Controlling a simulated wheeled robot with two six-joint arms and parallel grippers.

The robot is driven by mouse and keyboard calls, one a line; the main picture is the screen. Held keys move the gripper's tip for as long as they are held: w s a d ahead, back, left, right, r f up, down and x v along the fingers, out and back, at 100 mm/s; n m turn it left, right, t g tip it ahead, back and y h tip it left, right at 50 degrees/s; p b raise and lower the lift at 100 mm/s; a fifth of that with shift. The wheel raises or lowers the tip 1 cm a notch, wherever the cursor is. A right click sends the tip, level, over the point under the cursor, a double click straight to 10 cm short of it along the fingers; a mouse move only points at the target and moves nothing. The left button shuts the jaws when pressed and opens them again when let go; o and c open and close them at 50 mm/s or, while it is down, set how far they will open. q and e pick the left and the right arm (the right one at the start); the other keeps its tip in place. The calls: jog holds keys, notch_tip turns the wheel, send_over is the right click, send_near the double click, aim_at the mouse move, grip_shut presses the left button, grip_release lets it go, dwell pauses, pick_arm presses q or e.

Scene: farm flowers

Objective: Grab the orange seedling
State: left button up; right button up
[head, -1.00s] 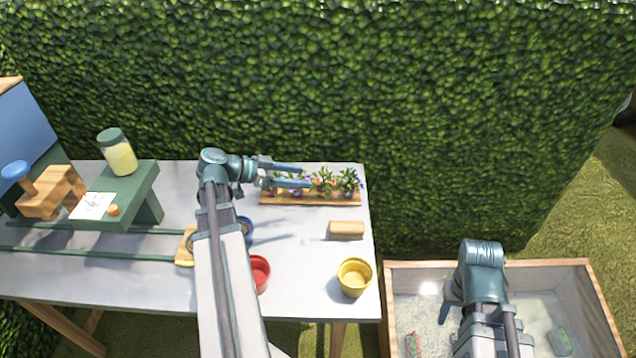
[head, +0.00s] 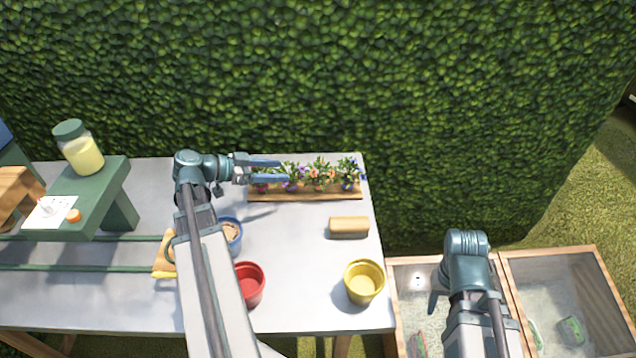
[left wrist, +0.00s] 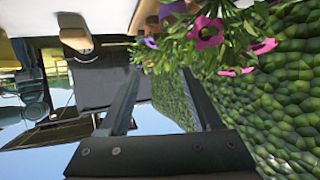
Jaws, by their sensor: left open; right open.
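The orange seedling (head: 319,173) stands upright in a wooden rack (head: 305,197) at the back of the table, with a purple-flowered seedling (head: 291,177) to its left and a blue-violet one (head: 348,173) to its right. My left gripper (head: 286,171) is open at the left part of the rack, its fingers pointing right and the tips short of the orange seedling. In the left wrist view the open jaws (left wrist: 160,90) hold nothing; pink flowers (left wrist: 209,33) are close beside them. My right gripper (head: 434,302) hangs low over the crates, mostly hidden by its wrist.
A beige block (head: 349,227), a yellow pot (head: 364,283), a red pot (head: 250,285) and a blue pot (head: 230,234) stand on the table. A green bench (head: 88,200) with a jar (head: 79,148) is left. Crates (head: 548,255) stand right. A hedge rises behind the rack.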

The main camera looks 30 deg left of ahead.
pick_arm(q)
jog(key=b, duration=0.3)
send_near(319, 170)
jog(key=w+f, duration=0.1)
jog(key=w+d+f, duration=0.1)
jog(key=w, duration=0.1)
jog(key=shift+d+f, duration=0.25)
jog(key=shift+w+d+f, duration=0.15)
jog(key=shift+w+d, duration=0.2)
jog(key=shift+w, duration=0.1)
jog(key=b+x, duration=0.1)
jog(key=x, duration=0.1)
jog(key=b+x, duration=0.1)
jog(key=x, duration=0.2)
jog(key=shift+s+d+f, duration=0.1)
jog(key=shift+s+d, duration=0.05)
jog(key=shift+d, duration=0.15)
grip_shut()
